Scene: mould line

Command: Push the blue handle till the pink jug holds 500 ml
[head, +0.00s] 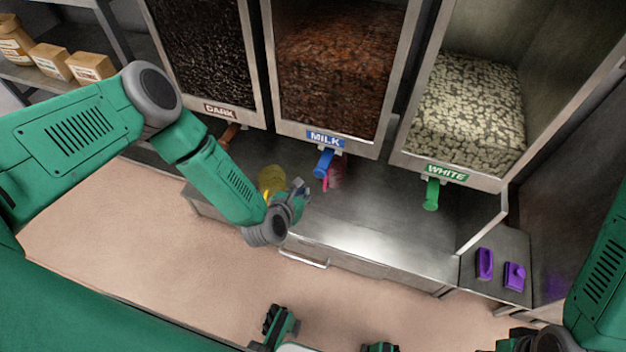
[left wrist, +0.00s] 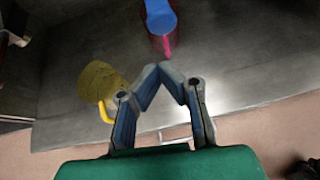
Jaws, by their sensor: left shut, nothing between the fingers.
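The blue handle (head: 324,163) hangs under the bin marked MILK. It also shows at the top of the left wrist view (left wrist: 161,17). The pink jug (head: 336,177) stands on the steel counter below and behind the handle, partly hidden by it. In the left wrist view only pink parts of the jug (left wrist: 167,46) show, and its fill level cannot be read. My left gripper (head: 303,187) is shut and empty, in front of and to the left of the blue handle, apart from it. My right arm is at the right edge; its gripper is not seen.
A yellow jug (head: 270,179) stands just left of my left gripper. A brown handle (head: 229,136) is under DARK and a green handle (head: 431,194) under WHITE. Two purple objects (head: 485,263) lie at the right. The counter (head: 385,225) is clear right of the pink jug.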

